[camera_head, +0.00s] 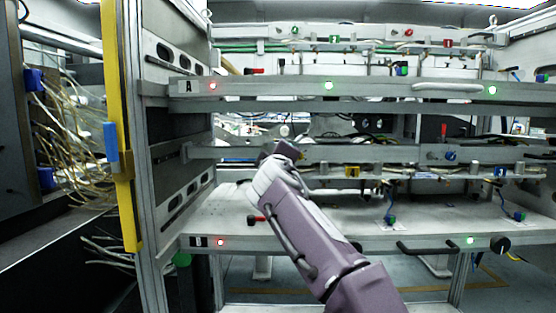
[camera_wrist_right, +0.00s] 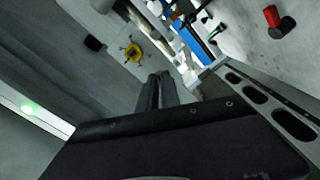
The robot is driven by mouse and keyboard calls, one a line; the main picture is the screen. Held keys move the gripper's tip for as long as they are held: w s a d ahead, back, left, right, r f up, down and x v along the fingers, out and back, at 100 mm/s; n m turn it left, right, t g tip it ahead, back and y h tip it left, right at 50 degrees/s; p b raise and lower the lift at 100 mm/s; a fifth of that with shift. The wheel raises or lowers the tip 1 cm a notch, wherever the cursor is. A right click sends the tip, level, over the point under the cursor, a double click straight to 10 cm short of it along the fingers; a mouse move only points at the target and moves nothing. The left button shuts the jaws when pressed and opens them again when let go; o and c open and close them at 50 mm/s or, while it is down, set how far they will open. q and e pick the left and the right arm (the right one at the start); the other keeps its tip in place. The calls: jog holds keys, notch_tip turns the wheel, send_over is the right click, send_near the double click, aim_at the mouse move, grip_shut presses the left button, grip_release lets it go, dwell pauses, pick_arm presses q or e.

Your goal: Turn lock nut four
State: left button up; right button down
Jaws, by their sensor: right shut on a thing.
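My right arm comes in from the bottom right of the head view. Its gripper (camera_head: 277,149) is at the middle rail (camera_head: 225,152), left of centre. In the right wrist view the gripper's dark fingers (camera_wrist_right: 157,90) are close together. What they hold is hidden by the fingers. A yellow round part with small dark knobs (camera_wrist_right: 133,53) is apart from the fingertips, up and to the left. A yellow tag (camera_head: 352,171) and a blue tag (camera_head: 500,171) sit on the lower rail; their digits are too small to read surely. I cannot single out lock nut four. My left gripper is not in view.
An upper rail marked A (camera_head: 250,86) and a lower rail (camera_head: 300,242) carry red and green lights. A slotted side panel (camera_head: 188,200) and a yellow post (camera_head: 118,130) stand at left. A red and black part (camera_head: 257,219) lies on the lower shelf, which has clear room.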

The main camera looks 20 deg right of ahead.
jog(key=c, duration=1.6)
grip_release()
jog(key=shift+o, duration=0.2)
jog(key=shift+s, duration=0.1)
